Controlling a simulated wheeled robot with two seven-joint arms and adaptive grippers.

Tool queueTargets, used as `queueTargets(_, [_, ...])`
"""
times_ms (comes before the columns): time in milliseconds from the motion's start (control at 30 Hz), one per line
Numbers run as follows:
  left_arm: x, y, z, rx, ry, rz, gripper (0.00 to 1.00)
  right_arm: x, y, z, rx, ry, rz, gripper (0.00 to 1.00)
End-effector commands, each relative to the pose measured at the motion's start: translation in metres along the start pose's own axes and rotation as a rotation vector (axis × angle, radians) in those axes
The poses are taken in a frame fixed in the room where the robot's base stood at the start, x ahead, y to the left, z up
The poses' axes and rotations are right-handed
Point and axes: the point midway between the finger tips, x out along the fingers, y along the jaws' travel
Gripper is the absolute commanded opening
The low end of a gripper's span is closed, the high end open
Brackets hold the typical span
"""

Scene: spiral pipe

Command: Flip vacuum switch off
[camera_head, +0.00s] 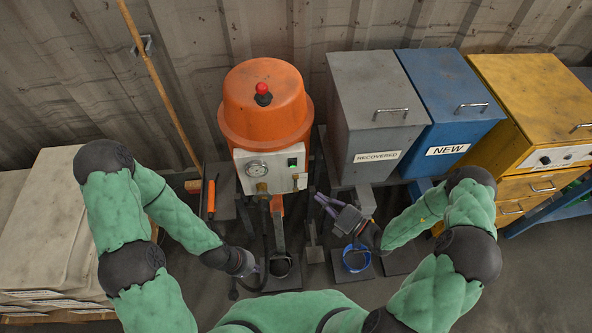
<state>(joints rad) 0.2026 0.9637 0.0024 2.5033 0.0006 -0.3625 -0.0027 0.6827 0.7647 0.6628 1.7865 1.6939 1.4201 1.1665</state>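An orange vacuum drum (263,108) stands against the back wall with a red knob (262,92) on its top. Its pale front panel (272,172) carries a round gauge (257,169) and a small green switch (292,162) at the upper right. My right gripper (321,202) is below and right of the panel, pointing up-left, apart from the switch. Its two fingers look spread, with nothing between them. My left gripper (245,280) is low, below and left of the panel, near a dark hose. Its fingers are too dark and small to read.
A grey bin (376,103) labelled RECOVERED, a blue bin (449,92) labelled NEW and a yellow cabinet (537,91) stand to the right. A blue-rimmed container (356,259) is below my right gripper. A wooden pole (158,82) leans on the wall. White boxes (45,235) stand at left.

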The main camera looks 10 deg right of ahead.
Motion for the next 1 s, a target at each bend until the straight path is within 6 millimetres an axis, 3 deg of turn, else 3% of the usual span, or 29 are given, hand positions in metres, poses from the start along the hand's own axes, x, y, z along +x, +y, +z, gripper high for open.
queueTargets(367, [0.002, -0.001, 0.0, 0.0, 0.0, 0.0, 0.0, 0.007, -0.001, -0.001, -0.002, 0.004, -0.001, 0.0])
queueTargets(1000, [0.022, -0.008, -0.001, 0.0, 0.0, 0.0, 0.0, 0.106, -0.002, 0.001, -0.007, 0.006, 0.0, 0.0])
